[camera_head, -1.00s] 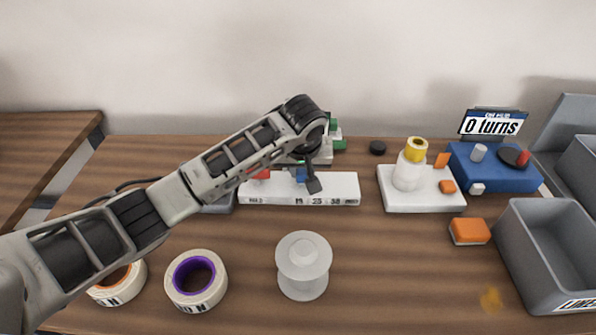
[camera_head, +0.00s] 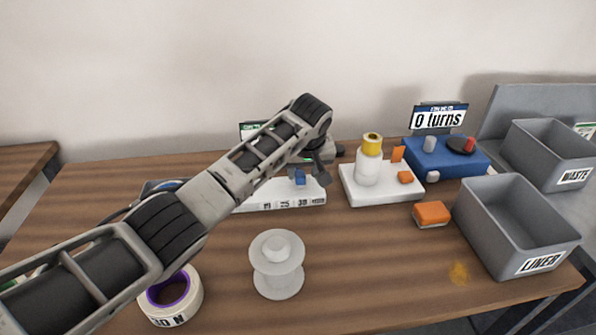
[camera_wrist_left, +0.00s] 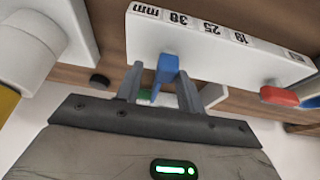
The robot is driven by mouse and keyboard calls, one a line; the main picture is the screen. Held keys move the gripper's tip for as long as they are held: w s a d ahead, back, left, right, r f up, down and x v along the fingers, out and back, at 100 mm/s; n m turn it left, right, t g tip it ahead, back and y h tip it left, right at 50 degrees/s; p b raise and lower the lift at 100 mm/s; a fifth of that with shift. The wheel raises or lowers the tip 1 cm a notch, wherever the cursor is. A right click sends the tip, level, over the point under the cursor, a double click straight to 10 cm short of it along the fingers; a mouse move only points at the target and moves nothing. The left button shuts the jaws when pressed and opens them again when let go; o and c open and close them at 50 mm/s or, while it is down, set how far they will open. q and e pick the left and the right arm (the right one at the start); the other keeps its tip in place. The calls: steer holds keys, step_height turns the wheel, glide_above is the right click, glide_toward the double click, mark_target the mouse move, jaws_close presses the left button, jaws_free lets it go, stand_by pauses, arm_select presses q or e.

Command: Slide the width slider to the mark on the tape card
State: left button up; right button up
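The blue slider knob (camera_head: 300,178) stands on a white slider block (camera_head: 250,205) marked 19, 25 and 38; it is near the 38 mark. The left wrist view shows the block upside down, with the blue knob (camera_wrist_left: 167,68) between my left gripper's fingers (camera_wrist_left: 160,85). The fingers are apart, with a gap on the knob's left; the right-hand finger looks close to it, contact unclear. In the head view my left gripper (camera_head: 322,172) is just right of the knob. I cannot identify the tape card; a green-edged card (camera_head: 252,129) is partly behind my arm. My right gripper is out of view.
A white stand with a yellow-capped bottle (camera_head: 370,165) is close on the right. Farther right are a blue turns device (camera_head: 440,160), an orange block (camera_head: 431,214) and grey bins (camera_head: 515,225). A white spool (camera_head: 277,265) and tape roll (camera_head: 170,297) stand in front.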

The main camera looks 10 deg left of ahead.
arm_select(q)
steer(key=shift+s, duration=0.1)
steer(key=v, duration=1.6)
steer(key=shift+b, duration=0.35)
